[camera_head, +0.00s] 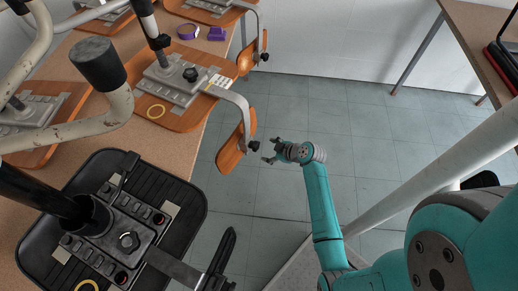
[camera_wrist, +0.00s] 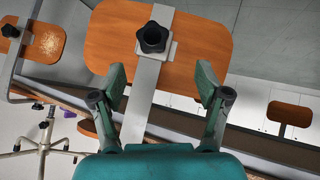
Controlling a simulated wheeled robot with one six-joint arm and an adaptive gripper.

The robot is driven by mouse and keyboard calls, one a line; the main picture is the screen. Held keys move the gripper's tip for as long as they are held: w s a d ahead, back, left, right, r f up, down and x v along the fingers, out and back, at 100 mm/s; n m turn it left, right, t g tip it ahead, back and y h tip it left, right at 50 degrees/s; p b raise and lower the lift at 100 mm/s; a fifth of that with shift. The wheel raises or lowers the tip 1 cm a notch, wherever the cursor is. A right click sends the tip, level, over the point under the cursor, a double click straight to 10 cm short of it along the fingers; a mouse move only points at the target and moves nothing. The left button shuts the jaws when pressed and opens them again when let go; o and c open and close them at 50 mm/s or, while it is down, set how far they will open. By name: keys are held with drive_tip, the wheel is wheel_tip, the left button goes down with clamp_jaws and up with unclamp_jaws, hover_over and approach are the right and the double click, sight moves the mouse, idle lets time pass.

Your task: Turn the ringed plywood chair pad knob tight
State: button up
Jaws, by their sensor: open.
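The plywood chair (camera_head: 178,118) lies seat-down on the table with its underside up and a yellow ring (camera_head: 155,111) on it. A curved metal bar carries its orange-brown pad (camera_head: 231,150), which hangs past the table edge. The black lobed pad knob (camera_head: 254,146) is on the pad's right face. In the wrist view the knob (camera_wrist: 153,38) stands on a metal strip across the pad (camera_wrist: 205,45). My gripper (camera_head: 271,150) is open and empty, just right of the knob. In the wrist view its fingertips (camera_wrist: 161,78) spread either side of the strip, below the knob, apart from it.
A black chair (camera_head: 170,205) lies on the near table end, its dark bar reaching past the edge. More plywood chairs (camera_head: 38,115) stand left and behind. A purple tape roll (camera_head: 188,31) lies at the back. Floor (camera_head: 340,120) right of the table is clear; a second table (camera_head: 480,45) stands far right.

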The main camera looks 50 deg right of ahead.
sight(258, 146)
drive_tip(key=x, duration=0.7)
drive_tip(key=d+x, duration=0.1)
drive_tip(key=x, duration=0.2)
drive_tip(key=shift+w+f, duration=0.1)
drive_tip(key=shift+w, duration=0.35)
drive_tip(key=c, duration=1.2)
